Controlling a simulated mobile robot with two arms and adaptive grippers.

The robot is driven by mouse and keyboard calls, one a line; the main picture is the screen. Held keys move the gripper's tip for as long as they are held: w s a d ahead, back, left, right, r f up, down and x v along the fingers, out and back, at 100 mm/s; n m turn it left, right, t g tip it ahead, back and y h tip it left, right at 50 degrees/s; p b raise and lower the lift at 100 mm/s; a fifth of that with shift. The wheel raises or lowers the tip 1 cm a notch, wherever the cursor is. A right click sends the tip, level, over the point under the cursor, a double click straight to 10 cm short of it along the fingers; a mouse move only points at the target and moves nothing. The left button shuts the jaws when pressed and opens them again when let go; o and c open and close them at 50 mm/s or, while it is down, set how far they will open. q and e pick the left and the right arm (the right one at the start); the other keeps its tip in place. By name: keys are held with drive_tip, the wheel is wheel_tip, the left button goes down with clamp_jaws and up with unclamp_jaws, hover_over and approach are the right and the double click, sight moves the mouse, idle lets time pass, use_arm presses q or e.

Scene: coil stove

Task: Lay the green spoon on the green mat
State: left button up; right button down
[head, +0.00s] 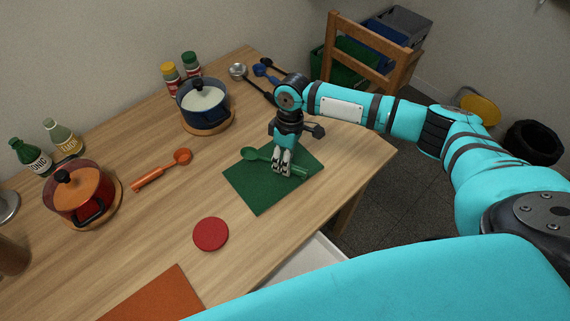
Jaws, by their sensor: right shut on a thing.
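The green spoon (258,155) is over the green mat (257,192), with its bowl toward the left and its handle running right. My right gripper (283,168) is shut on the spoon's handle, pointing down over the mat. The spoon is on or just above the mat; I cannot tell whether it touches. The gripper's fingers hide part of the handle. My left gripper is not in view.
A blue pot (204,107) stands behind the mat. An orange spoon (162,170), a red pot (82,195) and a red coaster (211,234) are to the left. A ladle (238,71) lies at the back.

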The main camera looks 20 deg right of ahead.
drive_tip(key=shift+f, duration=0.9)
drive_tip(key=c, duration=1.2)
unclamp_jaws()
drive_tip(key=shift+f, duration=0.15)
drive_tip(key=shift+o, duration=0.2)
wheel_tip(320, 180, up, 12)
drive_tip(key=w+d, duration=0.1)
drive_tip(key=shift+w+d+b, duration=0.3)
drive_tip(key=shift+d+b, duration=0.05)
drive_tip(key=shift+b, duration=0.1)
